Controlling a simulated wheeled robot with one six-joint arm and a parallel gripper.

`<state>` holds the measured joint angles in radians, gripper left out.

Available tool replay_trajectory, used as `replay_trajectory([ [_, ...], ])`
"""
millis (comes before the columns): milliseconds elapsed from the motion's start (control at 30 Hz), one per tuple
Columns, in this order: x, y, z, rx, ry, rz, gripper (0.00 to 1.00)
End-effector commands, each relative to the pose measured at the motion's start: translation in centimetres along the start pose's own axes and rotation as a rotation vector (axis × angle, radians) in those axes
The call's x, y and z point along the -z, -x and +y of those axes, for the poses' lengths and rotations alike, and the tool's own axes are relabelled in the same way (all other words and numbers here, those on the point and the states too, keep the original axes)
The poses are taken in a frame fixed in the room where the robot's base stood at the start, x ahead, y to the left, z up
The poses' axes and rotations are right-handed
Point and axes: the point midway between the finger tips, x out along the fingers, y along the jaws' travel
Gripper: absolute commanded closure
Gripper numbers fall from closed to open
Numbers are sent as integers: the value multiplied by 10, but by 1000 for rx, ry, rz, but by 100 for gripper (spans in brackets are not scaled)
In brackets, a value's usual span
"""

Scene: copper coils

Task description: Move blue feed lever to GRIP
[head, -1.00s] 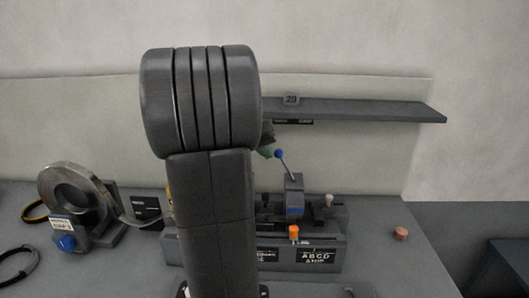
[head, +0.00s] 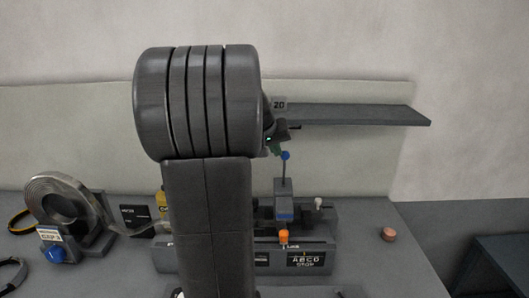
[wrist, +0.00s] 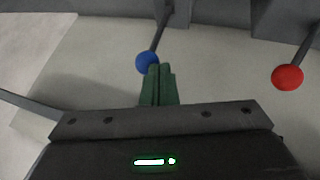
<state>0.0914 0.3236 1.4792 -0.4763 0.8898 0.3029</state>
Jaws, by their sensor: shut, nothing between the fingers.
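The blue feed lever has a blue ball knob (head: 285,156) on a thin dark rod that stands nearly upright above a grey block with a blue band (head: 284,215). In the wrist view, the blue knob (wrist: 147,62) sits right at the tips of my gripper (wrist: 158,72), slightly to their left. The green fingers are shut with nothing between them and appear to touch the knob. In the head view, my gripper (head: 274,147) is just left of the knob, mostly hidden behind my arm. I cannot read a GRIP label.
A red ball knob (wrist: 288,77) on another rod is to the right in the wrist view. A coil (head: 66,204) stands left; a shelf (head: 350,114) is behind. A copper piece (head: 389,235) lies right.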

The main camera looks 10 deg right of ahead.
Motion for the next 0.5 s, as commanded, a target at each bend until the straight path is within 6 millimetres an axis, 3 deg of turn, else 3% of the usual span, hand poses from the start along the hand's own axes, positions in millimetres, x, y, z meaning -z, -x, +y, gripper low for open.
replay_trajectory([
  [200,-2,-8,29,-2,-3,0,100],
  [500,-8,-20,56,-1,-2,-1,100],
])
